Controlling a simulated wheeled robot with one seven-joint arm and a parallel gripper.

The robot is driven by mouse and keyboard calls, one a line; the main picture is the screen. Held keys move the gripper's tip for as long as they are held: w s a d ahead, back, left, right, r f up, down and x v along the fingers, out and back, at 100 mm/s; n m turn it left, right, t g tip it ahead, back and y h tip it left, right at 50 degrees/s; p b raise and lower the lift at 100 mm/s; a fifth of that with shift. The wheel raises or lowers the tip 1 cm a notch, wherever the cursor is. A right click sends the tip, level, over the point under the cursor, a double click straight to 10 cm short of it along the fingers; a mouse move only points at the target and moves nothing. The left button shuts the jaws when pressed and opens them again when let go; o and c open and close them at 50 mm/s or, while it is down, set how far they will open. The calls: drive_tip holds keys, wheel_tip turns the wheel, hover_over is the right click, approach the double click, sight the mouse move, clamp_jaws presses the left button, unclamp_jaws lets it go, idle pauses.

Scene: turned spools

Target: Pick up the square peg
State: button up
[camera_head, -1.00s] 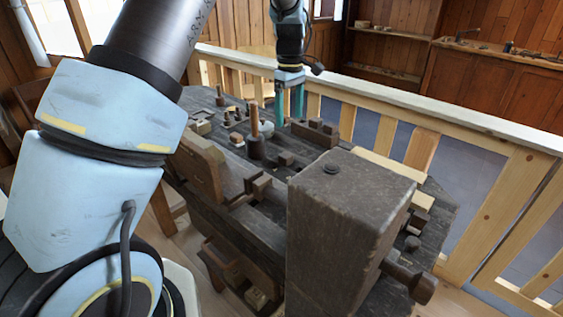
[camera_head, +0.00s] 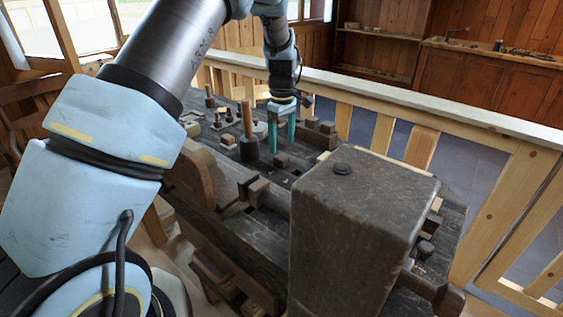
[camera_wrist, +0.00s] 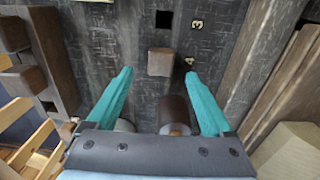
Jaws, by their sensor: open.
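The likely square peg, a small light-brown block with a squarish top (camera_wrist: 160,61), stands on the dark bench top in the wrist view, near a dark square hole (camera_wrist: 163,18). It also shows in the head view (camera_head: 281,160), just below my fingertips. My gripper (camera_head: 281,145) points down with its two teal fingers apart and nothing seen held. In the wrist view, my gripper (camera_wrist: 158,74) has its fingertips to either side of the block in the picture; the height gap cannot be told. The block's lower part is mostly hidden.
A dark round piece with an upright wooden rod (camera_head: 248,125) stands left of my gripper. A dark cylinder (camera_wrist: 174,112) shows near the right finger. Several small blocks and pegs crowd the bench (camera_head: 250,232). A big wooden post (camera_head: 358,220) stands in front; a railing runs behind.

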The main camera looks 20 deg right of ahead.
sight(282, 156)
drive_tip(key=shift+f+p, duration=1.05)
drive_tip(key=shift+f, duration=1.45)
drive_tip(key=shift+c, duration=0.2)
clamp_jaws()
